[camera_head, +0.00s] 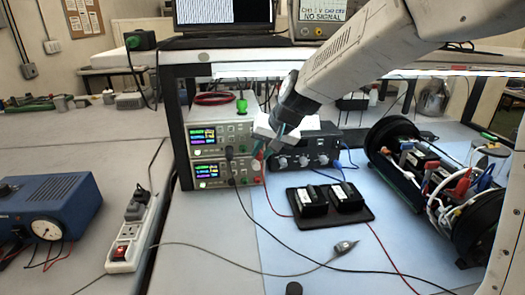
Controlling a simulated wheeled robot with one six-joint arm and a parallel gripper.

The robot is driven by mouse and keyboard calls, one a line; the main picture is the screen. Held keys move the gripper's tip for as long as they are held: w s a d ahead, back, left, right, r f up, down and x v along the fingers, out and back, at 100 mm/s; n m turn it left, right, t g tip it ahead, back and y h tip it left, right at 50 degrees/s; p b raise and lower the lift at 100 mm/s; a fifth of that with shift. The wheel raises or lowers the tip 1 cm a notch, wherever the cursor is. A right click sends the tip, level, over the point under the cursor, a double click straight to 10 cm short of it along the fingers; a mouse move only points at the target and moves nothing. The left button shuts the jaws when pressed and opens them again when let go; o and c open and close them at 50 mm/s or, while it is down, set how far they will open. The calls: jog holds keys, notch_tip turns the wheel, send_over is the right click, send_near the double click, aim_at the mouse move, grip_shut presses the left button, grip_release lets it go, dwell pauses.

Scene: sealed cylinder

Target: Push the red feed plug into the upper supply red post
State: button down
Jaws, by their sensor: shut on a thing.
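Two stacked supplies with lit displays stand under the shelf: the upper supply (217,138) and the lower supply (218,172). My gripper (268,148) reaches in from the upper right, its fingers at the right end of the upper supply's front. It is shut on the red feed plug (259,156), of which only a small bit of red shows by the fingertips. The upper supply's red post is hidden or too small to make out there, so I cannot tell whether the plug touches it. A black plug (230,153) sits left of the gripper.
A dark knobbed unit (312,147) stands right behind the gripper. A black tray (350,216) with two black blocks lies on the blue mat (290,255). The opened cylinder (425,180) is at right. Black and red leads cross the mat.

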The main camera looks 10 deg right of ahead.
jog(key=shift+w, duration=0.4)
jog(key=c, duration=1.2)
grip_release()
jog(key=v, duration=0.7)
jog(key=shift+r, duration=0.35)
jog(key=shift+s+d, duration=0.1)
jog(key=shift+d, duration=0.05)
jog(key=s+d+f+g+h, duration=0.1)
jog(key=s+d, duration=0.4)
jog(key=s, duration=0.6)
jog(key=s+d+f+g+h, duration=0.1)
jog(key=s+d, duration=0.4)
jog(key=s, duration=0.6)
jog(key=s+d+f+g+h, duration=0.1)
jog(key=s+d, duration=0.4)
jog(key=s, duration=0.6)
jog(key=shift+s+n+h, duration=0.2)
jog(key=shift+n+h, duration=0.2)
jog(key=shift+h, duration=0.2)
